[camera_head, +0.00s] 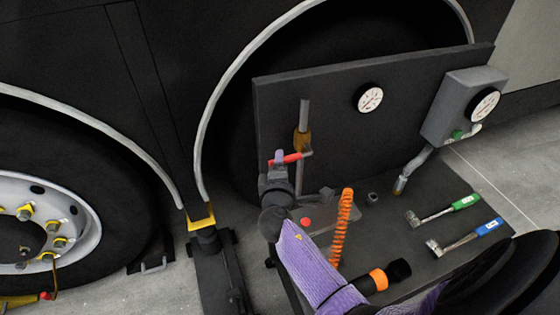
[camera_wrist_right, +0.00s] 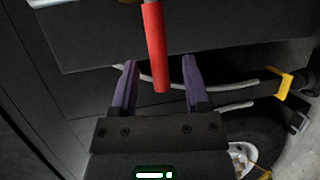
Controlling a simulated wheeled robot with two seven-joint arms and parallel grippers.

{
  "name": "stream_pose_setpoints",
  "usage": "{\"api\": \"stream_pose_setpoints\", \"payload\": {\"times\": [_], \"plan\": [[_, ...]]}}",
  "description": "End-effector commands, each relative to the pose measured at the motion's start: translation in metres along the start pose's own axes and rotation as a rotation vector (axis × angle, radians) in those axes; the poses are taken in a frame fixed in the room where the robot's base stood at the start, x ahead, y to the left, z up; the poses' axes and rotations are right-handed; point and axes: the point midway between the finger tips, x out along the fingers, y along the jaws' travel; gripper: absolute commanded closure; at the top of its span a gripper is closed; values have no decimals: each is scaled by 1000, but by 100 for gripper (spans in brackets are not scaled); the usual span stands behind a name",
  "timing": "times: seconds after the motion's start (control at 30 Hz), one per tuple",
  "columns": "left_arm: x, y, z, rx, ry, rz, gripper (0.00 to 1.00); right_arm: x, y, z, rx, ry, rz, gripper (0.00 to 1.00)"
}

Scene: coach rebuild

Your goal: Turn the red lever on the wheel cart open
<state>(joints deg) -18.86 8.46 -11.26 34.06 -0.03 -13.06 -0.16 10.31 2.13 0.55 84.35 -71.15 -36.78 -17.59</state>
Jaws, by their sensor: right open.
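The red lever (camera_head: 291,158) is on a brass valve (camera_head: 302,140) on a grey pipe, in front of the dark upright panel of the wheel cart (camera_head: 320,100). In the head view the lever points left, roughly level. My right gripper (camera_head: 279,158) is at the lever's free end, its fingers partly hidden. In the right wrist view the red lever (camera_wrist_right: 155,45) hangs from the top, its end between the two open purple fingers (camera_wrist_right: 160,64), with gaps on both sides. Touch cannot be told. My left gripper is out of view.
The cart's shelf holds a green-handled tool (camera_head: 466,202), a blue-handled tool (camera_head: 488,227), an orange coiled hose (camera_head: 341,225) and a black-and-orange torch (camera_head: 380,278). A grey gauge box (camera_head: 460,100) stands right. A large wheel (camera_head: 60,215) is left.

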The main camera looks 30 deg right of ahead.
Motion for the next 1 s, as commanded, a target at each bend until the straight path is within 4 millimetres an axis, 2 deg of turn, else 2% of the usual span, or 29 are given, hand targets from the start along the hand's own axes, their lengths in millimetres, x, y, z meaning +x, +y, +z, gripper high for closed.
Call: {"api": "stream_pose_setpoints", "payload": {"times": [0.1, 0.2, 0.43, 0.47, 0.73, 1.0], "plan": [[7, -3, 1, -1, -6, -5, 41, 16, -2, 0, -2, -1, 0, 40], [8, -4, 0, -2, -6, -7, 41, 22, -1, 0, -1, 0, 0, 40], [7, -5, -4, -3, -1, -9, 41, 23, 0, 0, 0, 0, 0, 40], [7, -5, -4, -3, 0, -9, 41, 23, 0, 0, 0, 0, 0, 42], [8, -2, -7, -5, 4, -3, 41, 23, 0, 0, -1, 0, 0, 100], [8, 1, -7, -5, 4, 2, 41, 23, 0, 0, -1, 0, -1, 100]]}}
